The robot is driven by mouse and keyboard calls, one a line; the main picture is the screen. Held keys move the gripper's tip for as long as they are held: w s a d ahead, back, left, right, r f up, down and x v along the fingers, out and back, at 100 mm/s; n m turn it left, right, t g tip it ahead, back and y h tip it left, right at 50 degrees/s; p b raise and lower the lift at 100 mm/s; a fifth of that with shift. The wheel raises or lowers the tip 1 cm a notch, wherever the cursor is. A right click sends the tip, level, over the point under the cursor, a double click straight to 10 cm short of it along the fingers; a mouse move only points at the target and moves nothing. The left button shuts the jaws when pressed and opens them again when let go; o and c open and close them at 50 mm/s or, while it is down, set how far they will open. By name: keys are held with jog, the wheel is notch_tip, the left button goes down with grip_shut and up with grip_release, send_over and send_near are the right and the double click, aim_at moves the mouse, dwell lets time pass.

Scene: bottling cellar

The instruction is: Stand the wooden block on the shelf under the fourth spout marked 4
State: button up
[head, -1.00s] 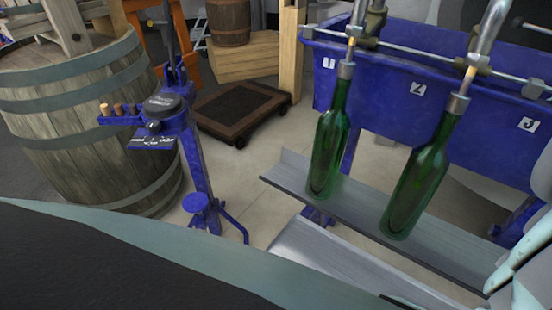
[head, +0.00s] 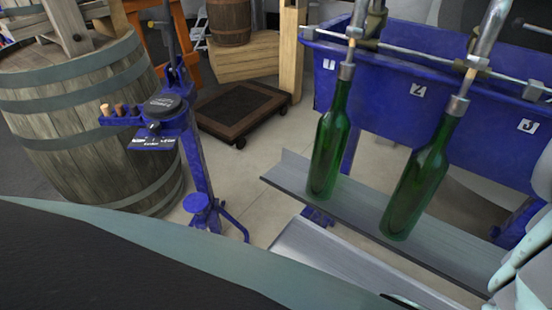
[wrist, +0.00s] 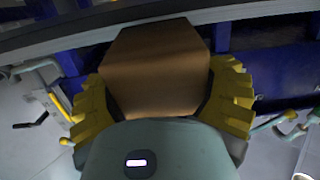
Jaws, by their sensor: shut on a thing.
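In the wrist view my gripper (wrist: 158,95) has its yellow fingers on both sides of a brown wooden block (wrist: 155,70) and is shut on it. A grey shelf edge (wrist: 240,12) crosses the top of that view, just beyond the block. In the head view the grey shelf (head: 350,213) runs from the middle to the lower right. Spouts marked 1 (head: 347,70) and 2 (head: 459,104) each have a green bottle under them. The plate marked 3 (head: 531,126) shows at right. The fourth spout and its mark are out of view. The block is not visible in the head view.
Green bottles (head: 328,150) (head: 415,190) stand on the shelf. The blue trough (head: 390,90) is behind them. A blue corking stand (head: 200,170) and a large barrel (head: 85,120) are at left. A low dolly (head: 240,112) sits on the floor behind.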

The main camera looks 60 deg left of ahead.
jog(key=shift+b+x, duration=0.75)
jog(key=shift+x, duration=2.6)
jog(key=shift+w+f+b, duration=0.2)
jog(key=shift+f+b, duration=0.4)
jog(key=o, duration=1.2)
